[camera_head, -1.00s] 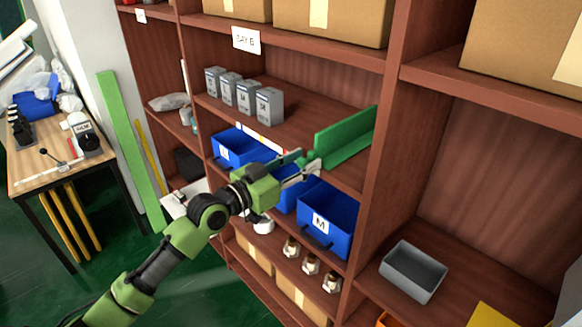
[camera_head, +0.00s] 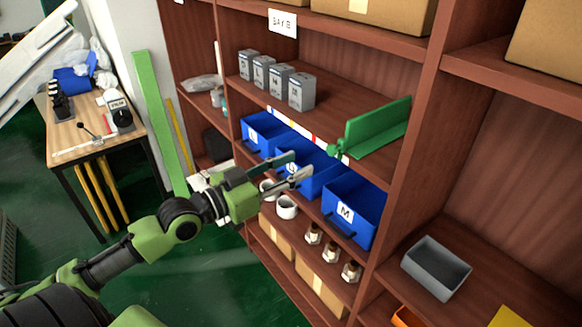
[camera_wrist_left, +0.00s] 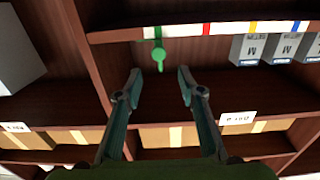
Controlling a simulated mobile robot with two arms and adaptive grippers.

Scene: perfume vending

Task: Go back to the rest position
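My left gripper (camera_head: 293,168) is in front of the shelf unit, just in front of the blue bins, with its fingers apart and nothing between them. In the left wrist view the two fingers of the left gripper (camera_wrist_left: 155,80) are spread, with bare shelf beyond them. A green pusher with a round knob (camera_head: 375,128) rests on the shelf above the bins; its knob also shows in the left wrist view (camera_wrist_left: 159,55), apart from the fingers. My right gripper is in neither view.
Blue bins, one marked M (camera_head: 352,208), stand below several grey boxes (camera_head: 301,92). White cups (camera_head: 287,207) and small bottles (camera_head: 351,272) sit lower. A grey tray (camera_head: 436,268) is on the right shelf. A wooden table (camera_head: 85,135) stands at left; green floor lies between.

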